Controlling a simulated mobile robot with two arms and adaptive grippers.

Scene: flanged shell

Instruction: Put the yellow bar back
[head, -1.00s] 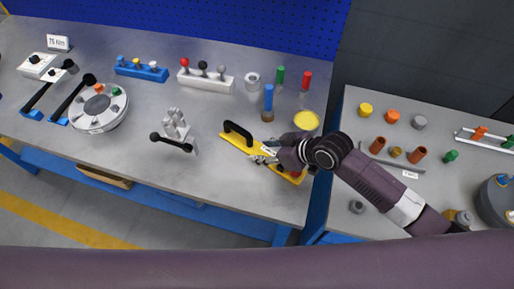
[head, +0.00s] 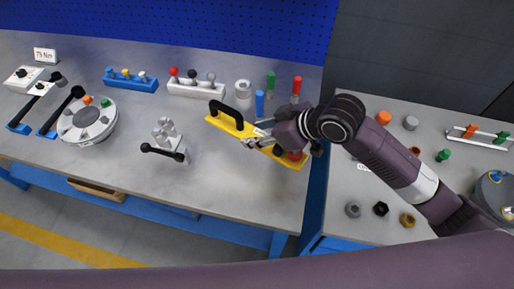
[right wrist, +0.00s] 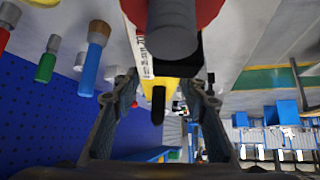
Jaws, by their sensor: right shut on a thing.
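The yellow bar (head: 226,122) has a black loop handle (head: 230,115) near its left end and a red round part (head: 294,156) near its right end. My right gripper (head: 258,140) is shut on the bar at about its middle. The bar seems to be above the grey bench, but the gap is hard to judge. In the right wrist view, a yellow part of the bar (right wrist: 173,84) shows between the two fingers of the gripper (right wrist: 163,92), with the red part close to the camera. My arm and gripper hide part of the bar. My left gripper is not in view.
On the grey bench (head: 225,190) stand a blue brush (head: 260,103), green (head: 270,82) and red (head: 297,86) cylinders, a lever clamp (head: 165,145), a round flanged shell (head: 87,121) and two knob racks. A second table (head: 345,190) on the right holds small parts. The bench front is clear.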

